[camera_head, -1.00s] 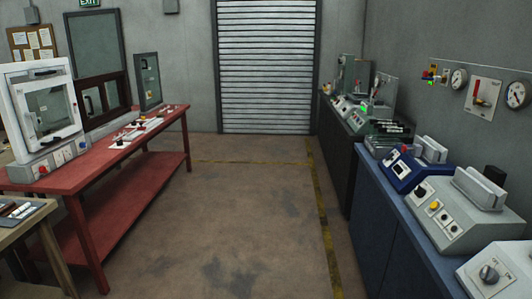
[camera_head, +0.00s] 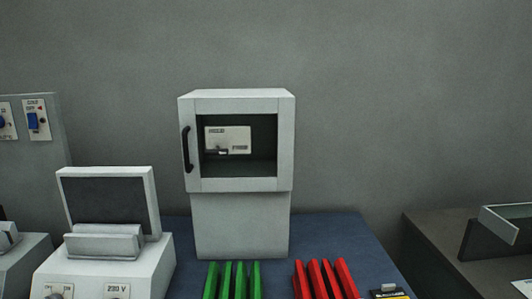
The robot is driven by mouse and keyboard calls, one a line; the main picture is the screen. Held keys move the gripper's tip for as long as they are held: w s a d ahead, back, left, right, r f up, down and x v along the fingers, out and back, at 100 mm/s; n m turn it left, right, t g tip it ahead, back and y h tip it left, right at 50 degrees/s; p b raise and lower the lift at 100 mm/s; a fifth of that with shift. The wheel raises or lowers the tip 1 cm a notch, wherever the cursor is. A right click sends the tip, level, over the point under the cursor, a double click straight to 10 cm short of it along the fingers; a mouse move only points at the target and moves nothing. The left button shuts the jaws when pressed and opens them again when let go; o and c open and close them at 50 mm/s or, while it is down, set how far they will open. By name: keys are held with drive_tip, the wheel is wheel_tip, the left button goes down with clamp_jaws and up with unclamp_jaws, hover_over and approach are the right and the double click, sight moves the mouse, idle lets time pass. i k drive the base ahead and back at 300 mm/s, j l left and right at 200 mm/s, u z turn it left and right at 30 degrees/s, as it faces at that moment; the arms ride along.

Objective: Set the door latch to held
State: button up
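A light grey cabinet (camera_head: 240,225) stands on the blue bench top, with a framed door (camera_head: 236,185) in its upper half. The door has a window and a black handle (camera_head: 187,149) on its left edge, and it looks closed. Through the window a white plate (camera_head: 228,138) shows, with small lettering that seems to read HELD at upper left and FREE at lower right. A small latch lever (camera_head: 218,151) sits low on this plate; its exact setting is too small to tell. My gripper is not in view.
Green upright bars (camera_head: 232,281) and red ones (camera_head: 325,280) stand in front of the cabinet. A grey device with a dark screen (camera_head: 110,205) is on the left. A darker bench (camera_head: 440,240) with an angled tray is on the right. The wall behind is bare.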

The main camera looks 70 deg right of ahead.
sight(217, 151)
drive_tip(key=z, duration=1.95)
